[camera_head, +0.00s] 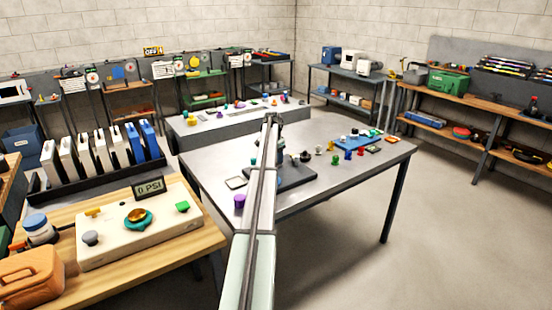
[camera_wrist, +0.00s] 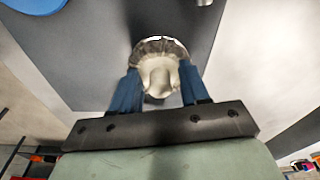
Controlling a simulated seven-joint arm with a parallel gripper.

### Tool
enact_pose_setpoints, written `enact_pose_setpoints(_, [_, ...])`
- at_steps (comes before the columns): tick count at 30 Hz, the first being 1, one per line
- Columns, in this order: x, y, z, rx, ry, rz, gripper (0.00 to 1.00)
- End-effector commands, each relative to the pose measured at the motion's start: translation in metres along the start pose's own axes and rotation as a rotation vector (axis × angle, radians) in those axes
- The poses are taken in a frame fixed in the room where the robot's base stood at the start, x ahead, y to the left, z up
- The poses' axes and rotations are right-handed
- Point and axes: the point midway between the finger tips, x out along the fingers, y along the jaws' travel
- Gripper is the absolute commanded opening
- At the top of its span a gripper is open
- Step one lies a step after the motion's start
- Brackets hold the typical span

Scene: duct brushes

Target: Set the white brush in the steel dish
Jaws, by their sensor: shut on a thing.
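The wrist view shows the two blue fingers of my gripper (camera_wrist: 161,90) closed on a cream-white piece, which I take to be the white brush (camera_wrist: 158,77). A grey, scalloped ring surrounds its far end; I cannot tell whether this is bristles or something beneath. In the head view my arm reaches over the grey table (camera_head: 220,165), and the arm hides the held piece and most of the gripper. I cannot make out the steel dish for certain in either view.
A dark mat (camera_head: 297,177) lies under my arm. A dark knobbed piece (camera_head: 305,157), a purple piece (camera_head: 239,201) and a pale-rimmed square tray (camera_head: 235,183) are nearby. Small coloured pieces and a blue tray (camera_head: 358,140) stand to the right. The table's front right is clear.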

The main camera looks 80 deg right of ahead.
Motion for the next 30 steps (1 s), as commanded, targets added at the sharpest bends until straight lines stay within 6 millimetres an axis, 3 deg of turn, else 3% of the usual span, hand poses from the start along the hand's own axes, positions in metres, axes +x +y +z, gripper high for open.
enact_pose_setpoints(1, [0.007,0.001,0.002,0.0,-0.006,0.004,0.14])
enact_pose_setpoints(14, [0.013,0.002,0.004,0.0,-0.01,0.006,0.14])
enact_pose_setpoints(15, [0.013,0.002,0.004,0.0,-0.01,0.006,0.48])
enact_pose_setpoints(22, [0.011,0.002,0.004,0.0,-0.011,0.006,0.7])
enact_pose_setpoints(26, [0.001,0.003,0.004,0.0,-0.011,0.006,0.75])
enact_pose_setpoints(30, [-0.023,0.003,0.004,0.001,-0.007,0.004,0.75])
